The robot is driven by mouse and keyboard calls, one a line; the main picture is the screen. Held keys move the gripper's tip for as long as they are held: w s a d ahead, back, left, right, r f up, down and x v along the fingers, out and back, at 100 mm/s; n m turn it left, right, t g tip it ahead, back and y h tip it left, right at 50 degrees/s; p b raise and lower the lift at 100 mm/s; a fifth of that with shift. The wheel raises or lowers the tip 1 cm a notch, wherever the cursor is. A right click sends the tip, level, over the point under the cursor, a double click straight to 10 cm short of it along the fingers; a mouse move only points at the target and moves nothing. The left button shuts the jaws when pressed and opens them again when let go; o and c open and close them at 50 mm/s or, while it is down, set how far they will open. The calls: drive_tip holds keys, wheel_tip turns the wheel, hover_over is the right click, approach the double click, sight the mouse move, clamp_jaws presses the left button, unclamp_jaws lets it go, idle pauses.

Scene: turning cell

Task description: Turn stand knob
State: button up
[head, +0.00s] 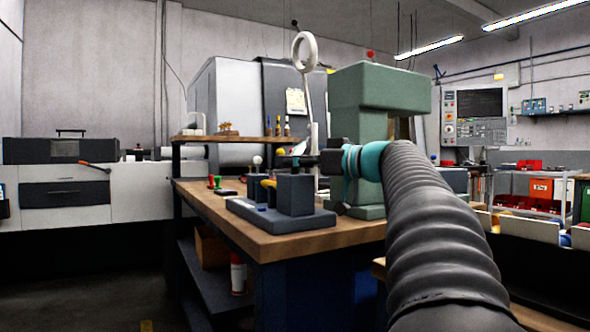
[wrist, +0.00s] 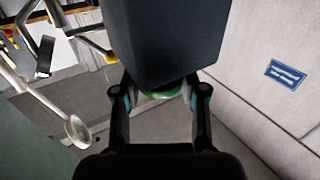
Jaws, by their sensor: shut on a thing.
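The stand is a dark grey base plate (head: 262,218) on the wooden bench, with upright dark blocks (head: 296,196) on it. My gripper (head: 290,161) reaches in from the right at the top of the taller block. In the wrist view a dark block (wrist: 165,40) fills the upper middle. A green knob (wrist: 161,93) shows at its near end, between the two fingers of my gripper (wrist: 160,97). The fingers are shut on the knob's sides. Most of the knob is hidden by the block in the wrist view, and I cannot make it out in the head view.
A green press (head: 358,105) stands close behind my gripper. A white ring-topped rod (head: 306,52) rises nearby and shows in the wrist view (wrist: 76,130). A yellow hook (head: 268,184) and white ball knob (head: 257,160) are left of the block.

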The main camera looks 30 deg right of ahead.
drive_tip(key=o, duration=1.1)
drive_tip(key=v, duration=1.2)
